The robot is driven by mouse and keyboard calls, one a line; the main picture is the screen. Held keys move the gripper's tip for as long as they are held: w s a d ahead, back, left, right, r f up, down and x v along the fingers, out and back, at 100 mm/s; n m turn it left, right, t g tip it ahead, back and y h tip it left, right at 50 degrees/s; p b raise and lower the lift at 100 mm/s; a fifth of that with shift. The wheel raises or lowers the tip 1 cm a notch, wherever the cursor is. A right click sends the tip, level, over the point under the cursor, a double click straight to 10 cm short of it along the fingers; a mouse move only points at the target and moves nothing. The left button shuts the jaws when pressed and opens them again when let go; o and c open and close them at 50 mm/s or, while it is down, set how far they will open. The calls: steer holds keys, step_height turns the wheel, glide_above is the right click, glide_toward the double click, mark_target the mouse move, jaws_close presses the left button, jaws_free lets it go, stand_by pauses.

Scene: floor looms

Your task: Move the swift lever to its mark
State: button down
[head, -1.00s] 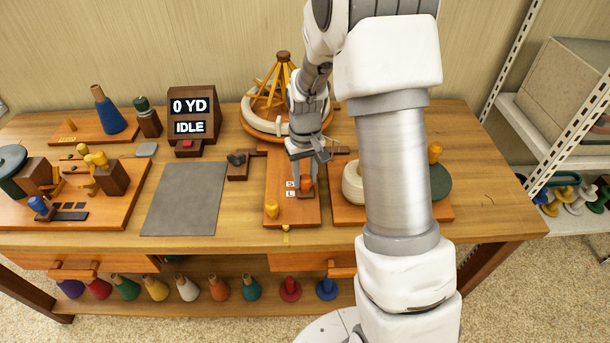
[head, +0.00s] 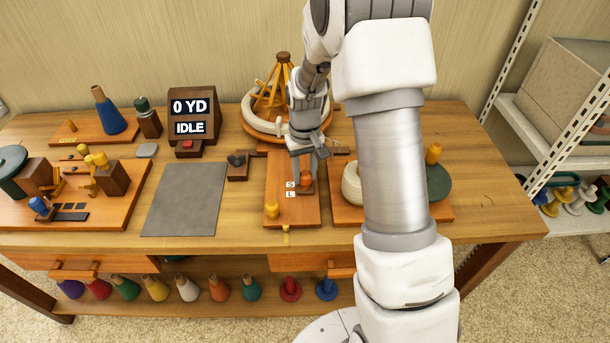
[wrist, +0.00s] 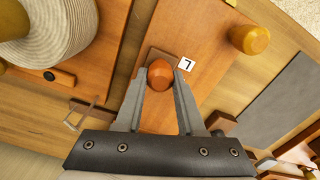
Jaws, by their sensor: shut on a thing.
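The swift lever's orange knob (head: 306,178) stands on a small dark slider on the orange wooden board (head: 278,205), beside the white S and L labels (head: 290,189). In the wrist view the knob (wrist: 160,72) sits between the two fingertips, with the white L label (wrist: 186,64) close beside it. My gripper (head: 305,174) is shut on this knob from above; its fingertips (wrist: 160,80) press against the knob's sides. The S label does not show in the wrist view. The exact alignment of the slider with either label is hard to tell.
A yellow peg (head: 272,210) stands on the board's front left. The wooden swift (head: 282,85) is behind my gripper. A cream yarn cake (head: 351,184) is close to the right. A grey mat (head: 183,200) lies left, below a display (head: 190,115) reading 0 YD, IDLE.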

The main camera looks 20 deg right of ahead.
steer(key=w, duration=0.2)
steer(key=w+d, duration=0.1)
steer(key=w, duration=0.1)
steer(key=w+p, duration=0.1)
steer(key=w, duration=0.2)
steer(key=shift+w+d+r, duration=0.1)
steer(key=shift+d+r, duration=0.05)
steer(key=shift+d, duration=0.25)
steer(key=c, duration=0.5)
jaws_free()
step_height(320, 180, up, 17)
steer(key=shift+r+p, duration=0.15)
steer(key=shift+p, duration=0.9)
